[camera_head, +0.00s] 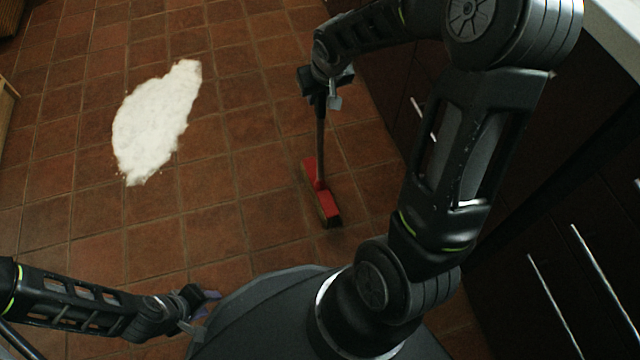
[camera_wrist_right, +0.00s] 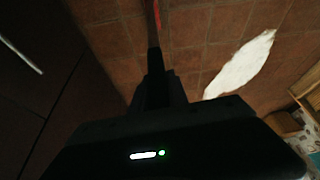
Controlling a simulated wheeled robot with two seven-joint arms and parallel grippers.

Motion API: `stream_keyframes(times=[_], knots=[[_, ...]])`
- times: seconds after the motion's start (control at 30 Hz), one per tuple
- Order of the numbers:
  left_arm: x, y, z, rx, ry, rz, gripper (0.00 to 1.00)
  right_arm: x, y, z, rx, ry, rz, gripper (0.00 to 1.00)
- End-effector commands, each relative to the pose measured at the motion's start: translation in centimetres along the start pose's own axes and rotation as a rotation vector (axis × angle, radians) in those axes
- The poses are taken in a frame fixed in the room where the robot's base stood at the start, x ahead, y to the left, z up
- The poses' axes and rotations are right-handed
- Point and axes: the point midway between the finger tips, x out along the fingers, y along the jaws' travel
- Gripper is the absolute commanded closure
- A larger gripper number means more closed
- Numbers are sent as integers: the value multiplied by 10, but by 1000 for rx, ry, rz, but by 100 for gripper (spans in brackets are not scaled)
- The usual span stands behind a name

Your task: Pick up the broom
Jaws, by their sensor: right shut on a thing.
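The broom (camera_head: 321,195) has a red head with dark bristles and a thin dark handle. Its head is low over the tiled floor, and I cannot tell whether it touches. My right gripper (camera_head: 326,92) is shut on the upper part of the handle, which runs down from it nearly upright. In the right wrist view the handle (camera_wrist_right: 152,30) runs away from the dark gripper (camera_wrist_right: 158,90), with a bit of red at the top edge. My left gripper (camera_head: 203,308) is low at the left by my base. Something small and bluish-purple shows at it, too unclear to name.
A white powdery spill (camera_head: 155,122) lies on the brown floor tiles left of the broom; it also shows in the wrist view (camera_wrist_right: 240,65). Dark cabinets (camera_head: 560,240) with metal handles line the right side, under a pale counter (camera_head: 615,30). The floor between spill and broom is clear.

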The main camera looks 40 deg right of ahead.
Motion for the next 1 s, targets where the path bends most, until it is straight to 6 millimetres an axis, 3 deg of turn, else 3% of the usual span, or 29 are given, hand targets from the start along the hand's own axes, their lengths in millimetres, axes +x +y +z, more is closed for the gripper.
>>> stream_keyframes(times=[0.13,1.0], knots=[[0,0,0,0,0,0,64,0,0,0,0,0,0,100],[0,0,0,0,0,0,64,0,0,0,0,0,0,100]])
